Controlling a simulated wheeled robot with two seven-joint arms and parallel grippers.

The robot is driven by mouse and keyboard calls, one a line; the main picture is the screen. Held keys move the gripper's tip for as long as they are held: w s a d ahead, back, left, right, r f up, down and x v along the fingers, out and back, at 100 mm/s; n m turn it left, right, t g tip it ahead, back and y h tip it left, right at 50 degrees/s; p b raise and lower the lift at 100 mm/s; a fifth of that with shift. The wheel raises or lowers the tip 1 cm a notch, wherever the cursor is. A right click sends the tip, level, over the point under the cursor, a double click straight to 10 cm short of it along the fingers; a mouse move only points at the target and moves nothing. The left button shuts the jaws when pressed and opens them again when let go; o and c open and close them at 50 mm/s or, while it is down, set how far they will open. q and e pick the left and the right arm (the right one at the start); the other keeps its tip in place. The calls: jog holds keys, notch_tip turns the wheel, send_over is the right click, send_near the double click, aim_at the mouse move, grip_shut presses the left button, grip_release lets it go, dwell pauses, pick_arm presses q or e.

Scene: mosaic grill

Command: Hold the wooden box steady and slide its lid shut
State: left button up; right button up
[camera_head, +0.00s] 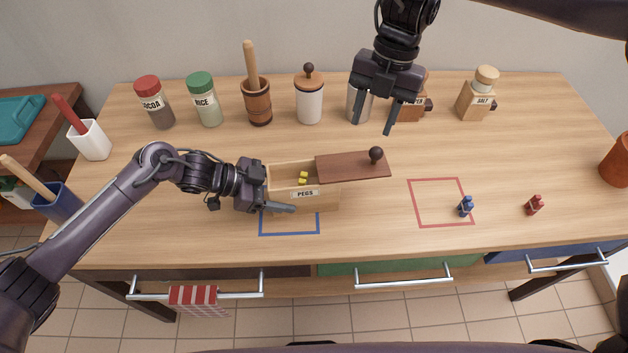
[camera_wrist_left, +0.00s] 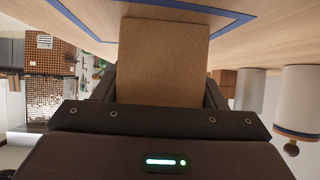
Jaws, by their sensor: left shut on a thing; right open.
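The wooden box (camera_head: 325,199), labelled PEGS, stands on the table at the back edge of the blue outlined square. Its dark brown lid (camera_head: 345,167) with a round dark knob (camera_head: 376,155) sits slid to the right, reaching past the box's right end. The left part of the box is open and shows yellow pegs (camera_head: 303,178). My left gripper (camera_head: 278,203) is shut on the box's left end; the left wrist view shows the box's end wall (camera_wrist_left: 163,60) between the fingers. My right gripper (camera_head: 376,115) is open and empty, above the table behind the lid.
A red outlined square (camera_head: 440,202) lies to the right, with a blue figure (camera_head: 466,206) on its edge and a red figure (camera_head: 535,205) beyond. Jars and shakers line the back, including a white canister (camera_head: 309,101) and the salt shaker (camera_head: 478,97). Table between box and red square is clear.

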aim_at(378, 148)
jog(key=shift+s+d+h, duration=0.2)
jog(key=shift+d, duration=0.25)
jog(key=shift+s+d+h, duration=0.15)
jog(key=shift+d+h, duration=0.05)
jog(key=shift+d, duration=0.25)
jog(key=shift+f, duration=4.95)
jog(key=shift+c, duration=0.4)
jog(key=shift+s, duration=0.1)
jog(key=c, duration=0.7)
jog(key=shift+f, duration=0.1)
jog(key=shift+c, duration=0.2)
